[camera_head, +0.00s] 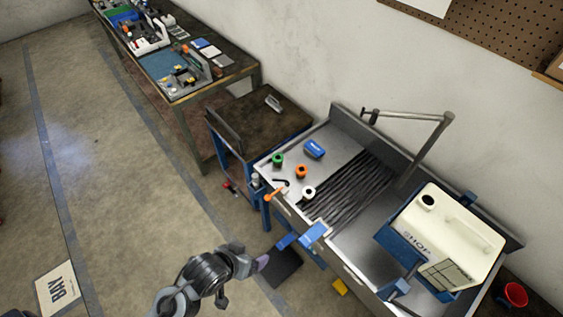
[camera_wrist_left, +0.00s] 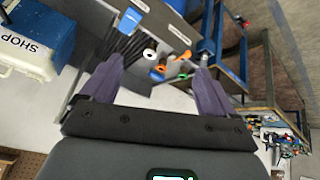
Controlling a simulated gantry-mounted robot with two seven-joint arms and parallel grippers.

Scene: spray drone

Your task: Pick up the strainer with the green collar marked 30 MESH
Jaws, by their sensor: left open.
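The strainer with the green collar (camera_head: 277,159) stands at the left end of the sink's flat deck in the head view. Its marking is too small to read. It also shows as a small green shape between the fingers in the left wrist view (camera_wrist_left: 182,76). An orange-collared strainer (camera_head: 301,171) and a white-collared one (camera_head: 308,193) stand nearby; in the left wrist view they are the orange (camera_wrist_left: 160,68) and white (camera_wrist_left: 149,53) pieces. My left gripper (camera_head: 262,262) is open and empty, in front of the sink and well apart from the strainers. My right gripper is not in view.
A blue item (camera_head: 314,149) lies behind the strainers, and an orange-ended tool (camera_head: 273,194) lies at the deck's front edge. A cream SHOP tank (camera_head: 447,235) stands at the sink's right. A bent faucet pipe (camera_head: 412,118) rises behind. A cart (camera_head: 262,112) adjoins the left side.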

